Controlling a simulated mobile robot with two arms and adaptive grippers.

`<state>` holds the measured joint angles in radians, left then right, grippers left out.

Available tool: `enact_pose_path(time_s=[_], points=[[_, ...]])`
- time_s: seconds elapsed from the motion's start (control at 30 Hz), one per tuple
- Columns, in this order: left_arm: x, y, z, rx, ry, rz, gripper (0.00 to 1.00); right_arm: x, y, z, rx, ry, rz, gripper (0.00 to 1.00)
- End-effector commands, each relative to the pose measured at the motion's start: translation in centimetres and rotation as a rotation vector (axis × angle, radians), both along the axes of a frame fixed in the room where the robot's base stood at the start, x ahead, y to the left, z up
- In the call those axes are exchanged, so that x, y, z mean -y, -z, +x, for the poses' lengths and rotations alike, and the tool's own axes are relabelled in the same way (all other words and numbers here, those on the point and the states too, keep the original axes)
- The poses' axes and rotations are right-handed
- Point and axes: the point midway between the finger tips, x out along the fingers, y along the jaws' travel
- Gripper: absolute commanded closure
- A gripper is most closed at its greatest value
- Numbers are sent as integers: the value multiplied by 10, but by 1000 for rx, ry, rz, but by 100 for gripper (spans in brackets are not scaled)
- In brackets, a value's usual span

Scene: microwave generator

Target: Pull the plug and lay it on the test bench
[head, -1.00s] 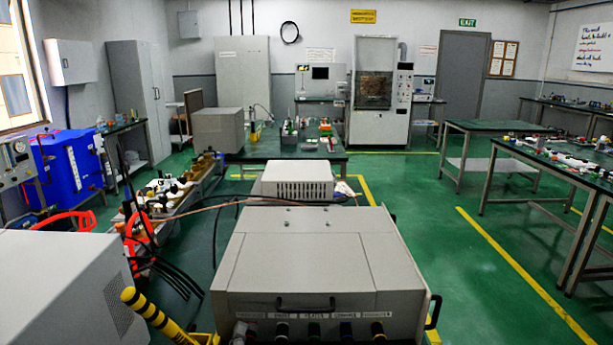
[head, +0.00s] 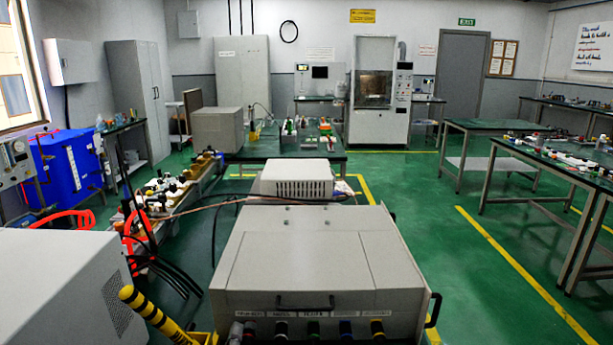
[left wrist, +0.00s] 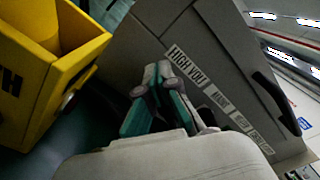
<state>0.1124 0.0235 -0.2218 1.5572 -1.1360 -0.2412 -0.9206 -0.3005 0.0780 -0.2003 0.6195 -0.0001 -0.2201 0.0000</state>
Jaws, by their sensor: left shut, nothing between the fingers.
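The grey generator cabinet (head: 310,262) fills the lower middle of the head view. I cannot tell which is the plug. My left gripper (left wrist: 160,100) shows in the left wrist view, its teal fingers shut and empty in front of the cabinet's labelled panel (left wrist: 205,85), close to the "HIGH VOLT" label. I cannot make out a plug there. My right gripper is not in view.
A green-topped bench (head: 287,150) with small items stands behind the cabinet; another bench (head: 560,160) stands at right. I cannot tell which is the test bench. A yellow-black striped post (head: 155,315) and a grey box (head: 60,285) are at lower left. A yellow box (left wrist: 45,75) is left of the gripper.

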Motion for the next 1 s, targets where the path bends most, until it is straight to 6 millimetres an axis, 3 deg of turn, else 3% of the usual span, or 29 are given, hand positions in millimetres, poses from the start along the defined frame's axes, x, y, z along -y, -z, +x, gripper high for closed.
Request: enact_pose_path(time_s=[0.53, 1.0], points=[[-2, -1, -54, 2, -3, 0, 100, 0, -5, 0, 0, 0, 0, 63], [-2, -9, -59, 3, -3, 0, 100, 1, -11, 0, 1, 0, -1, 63]])
